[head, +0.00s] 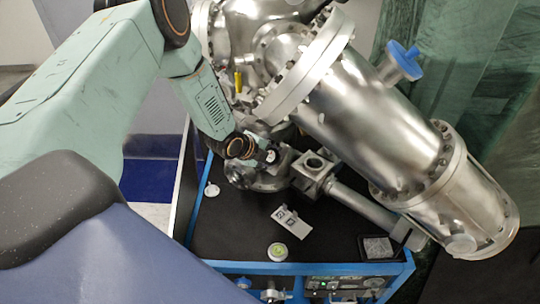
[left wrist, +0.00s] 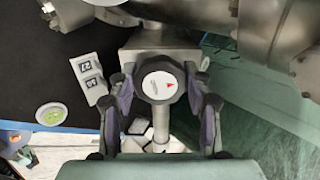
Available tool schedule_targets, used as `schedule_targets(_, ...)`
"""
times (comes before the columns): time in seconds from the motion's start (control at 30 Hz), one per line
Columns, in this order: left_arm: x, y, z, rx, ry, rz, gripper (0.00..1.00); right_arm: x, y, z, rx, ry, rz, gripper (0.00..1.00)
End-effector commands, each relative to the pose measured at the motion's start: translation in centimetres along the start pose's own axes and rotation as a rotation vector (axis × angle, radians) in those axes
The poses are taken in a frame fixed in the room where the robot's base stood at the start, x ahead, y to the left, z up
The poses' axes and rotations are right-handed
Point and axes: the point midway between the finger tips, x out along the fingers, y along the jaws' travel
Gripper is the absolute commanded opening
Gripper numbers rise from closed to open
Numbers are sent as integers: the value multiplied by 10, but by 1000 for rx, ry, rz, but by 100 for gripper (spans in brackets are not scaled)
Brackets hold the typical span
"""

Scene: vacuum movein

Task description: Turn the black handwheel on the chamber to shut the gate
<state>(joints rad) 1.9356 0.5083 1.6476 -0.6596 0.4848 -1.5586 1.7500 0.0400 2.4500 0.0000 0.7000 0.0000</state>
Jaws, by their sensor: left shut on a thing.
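The black handwheel (left wrist: 153,103) faces the camera in the left wrist view. It has a white round cap with a red triangle mark. My left gripper (left wrist: 161,88) is shut on the handwheel, with one finger on each side of its rim. In the head view my left gripper (head: 258,152) reaches down to the wheel beside the steel chamber, and only the white cap (head: 270,156) shows clearly there. The steel chamber (head: 362,120) slants from upper left to lower right. The gate itself cannot be seen. My right gripper is in neither view.
The cart's black top (head: 235,230) has a blue frame and is mostly clear in front. On it lie a white marked plate (head: 292,222), a round green-and-white disc (head: 278,251) and a grey square piece (head: 376,248). A thin steel tube (head: 362,204) runs low beside the chamber.

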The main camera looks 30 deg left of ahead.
Motion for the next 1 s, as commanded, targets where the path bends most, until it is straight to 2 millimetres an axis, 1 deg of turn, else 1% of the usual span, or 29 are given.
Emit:
schedule_targets(0.3, 0, 0, 0, 119, 0, -1, 18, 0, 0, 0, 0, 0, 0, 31)
schedule_targets(0.87, 0, 0, 0, 143, 0, -2, 18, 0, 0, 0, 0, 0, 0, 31)
schedule_targets(0.9, 0, 0, 0, 143, 0, -2, 52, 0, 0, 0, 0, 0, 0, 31)
schedule_targets(1.0, 0, 0, 0, 143, 0, -2, 60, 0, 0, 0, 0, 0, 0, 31)
